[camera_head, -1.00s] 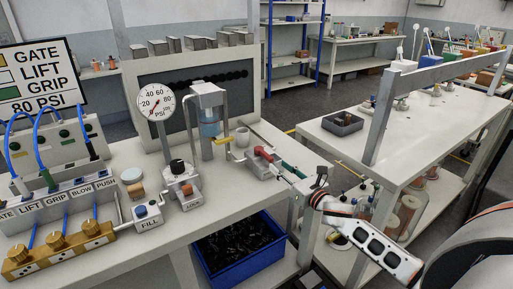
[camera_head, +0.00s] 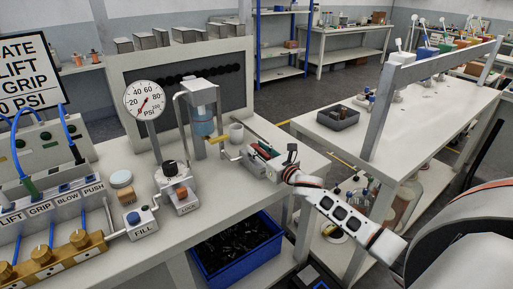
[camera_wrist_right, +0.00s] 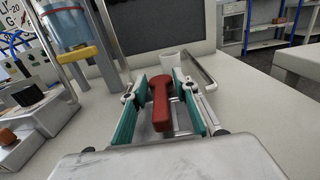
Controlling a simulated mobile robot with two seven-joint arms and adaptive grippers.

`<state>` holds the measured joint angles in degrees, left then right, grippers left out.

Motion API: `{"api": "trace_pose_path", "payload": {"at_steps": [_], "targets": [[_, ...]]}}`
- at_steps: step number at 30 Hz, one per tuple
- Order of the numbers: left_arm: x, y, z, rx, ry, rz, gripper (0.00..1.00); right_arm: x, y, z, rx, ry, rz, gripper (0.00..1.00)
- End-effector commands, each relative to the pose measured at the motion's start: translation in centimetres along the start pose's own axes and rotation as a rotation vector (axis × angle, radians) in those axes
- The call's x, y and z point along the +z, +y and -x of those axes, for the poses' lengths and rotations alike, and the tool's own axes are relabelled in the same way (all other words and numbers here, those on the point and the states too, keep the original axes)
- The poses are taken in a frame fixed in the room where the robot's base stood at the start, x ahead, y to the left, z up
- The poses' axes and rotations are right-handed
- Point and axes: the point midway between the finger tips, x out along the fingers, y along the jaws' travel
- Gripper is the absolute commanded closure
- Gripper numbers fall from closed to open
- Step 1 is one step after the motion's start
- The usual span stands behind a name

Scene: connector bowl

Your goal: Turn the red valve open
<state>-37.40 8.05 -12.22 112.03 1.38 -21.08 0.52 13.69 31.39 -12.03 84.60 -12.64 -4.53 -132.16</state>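The red valve handle (camera_wrist_right: 161,103) lies lengthwise between the two teal-padded fingers of my right gripper (camera_wrist_right: 160,97) in the right wrist view. Narrow gaps show on both sides of it, so the fingers look open around it rather than clamped. In the head view the right gripper (camera_head: 262,159) is over the valve at the bench's right end, and only a bit of the red handle (camera_head: 265,147) shows past the fingers. The valve body is mostly hidden. My left gripper is not in view.
A clear tank (camera_head: 203,120) with a yellow bracket and a white cup (camera_head: 236,132) stand close by the valve. A pressure gauge (camera_head: 145,99) is farther left. A blue bin (camera_head: 238,252) sits below the bench, and a second table (camera_head: 420,135) stands across a gap.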

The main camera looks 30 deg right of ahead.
Motion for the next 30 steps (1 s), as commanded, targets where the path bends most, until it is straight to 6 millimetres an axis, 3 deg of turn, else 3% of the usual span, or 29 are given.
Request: {"api": "trace_pose_path", "payload": {"at_steps": [12, 16, 30], "targets": [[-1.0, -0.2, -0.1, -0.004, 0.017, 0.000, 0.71, 0.0, 0.0, -0.9, 0.000, 0.001, 0.000, 0.71], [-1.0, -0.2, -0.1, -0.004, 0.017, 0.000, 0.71, 0.0, 0.0, -0.8, 0.000, 0.001, 0.000, 1.00], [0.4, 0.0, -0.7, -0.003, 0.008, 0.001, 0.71, -0.1, -0.2, -0.7, 0.068, 0.000, 0.007, 1.00]]}}
